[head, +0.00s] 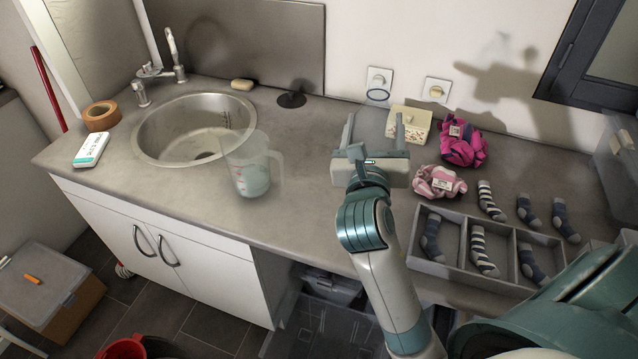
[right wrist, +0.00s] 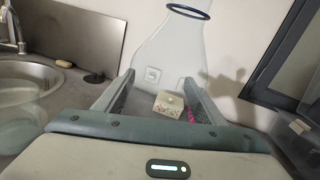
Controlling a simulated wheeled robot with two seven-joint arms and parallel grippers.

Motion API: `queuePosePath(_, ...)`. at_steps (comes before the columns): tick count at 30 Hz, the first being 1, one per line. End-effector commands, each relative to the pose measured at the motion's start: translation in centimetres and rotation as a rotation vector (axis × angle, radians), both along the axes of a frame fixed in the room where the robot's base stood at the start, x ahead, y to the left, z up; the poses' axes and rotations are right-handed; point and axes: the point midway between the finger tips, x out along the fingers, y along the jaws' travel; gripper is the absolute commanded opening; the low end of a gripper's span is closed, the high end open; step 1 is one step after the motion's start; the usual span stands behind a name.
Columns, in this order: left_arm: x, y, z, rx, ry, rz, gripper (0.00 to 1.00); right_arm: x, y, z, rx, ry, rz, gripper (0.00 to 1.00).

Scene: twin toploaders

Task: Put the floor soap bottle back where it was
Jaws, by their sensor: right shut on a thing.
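My right gripper (head: 374,122) is over the counter right of the sink, its fingers toward the wall. It is shut on a clear, see-through bottle with a dark blue ring (head: 377,95) at its top, the only bottle-like thing in view and so likely the floor soap bottle. In the right wrist view the bottle (right wrist: 172,48) narrows up to its ring, between and beyond the fingers (right wrist: 158,80). No label shows, and its lower part is hard to make out. Whether its base touches the counter I cannot tell. My left gripper is not in view.
A clear measuring jug (head: 250,165) stands between the sink (head: 160,150) and my right arm. A cream box (head: 408,124), pink bundles (head: 462,143) and a grey sock tray (head: 455,265) are to the right. Bare counter (head: 300,150) lies between jug and gripper.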

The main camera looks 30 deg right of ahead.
Motion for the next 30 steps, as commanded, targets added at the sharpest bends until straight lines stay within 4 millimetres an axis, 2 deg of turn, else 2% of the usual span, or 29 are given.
queuePosePath(4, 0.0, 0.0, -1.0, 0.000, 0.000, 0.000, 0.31, 1.4, 1.3, -1.4, 0.002, 0.000, 0.003, 0.07)
queuePosePath(18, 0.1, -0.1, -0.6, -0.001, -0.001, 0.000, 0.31, 7.6, 6.6, -6.0, 0.002, 0.003, 0.003, 0.07)
queuePosePath(22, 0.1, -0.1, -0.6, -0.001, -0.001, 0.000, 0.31, 8.3, 7.3, -6.5, 0.001, 0.000, 0.003, 0.07)
queuePosePath(30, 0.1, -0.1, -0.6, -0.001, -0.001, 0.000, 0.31, 8.4, 7.4, -6.6, 0.000, -0.001, 0.002, 0.07)
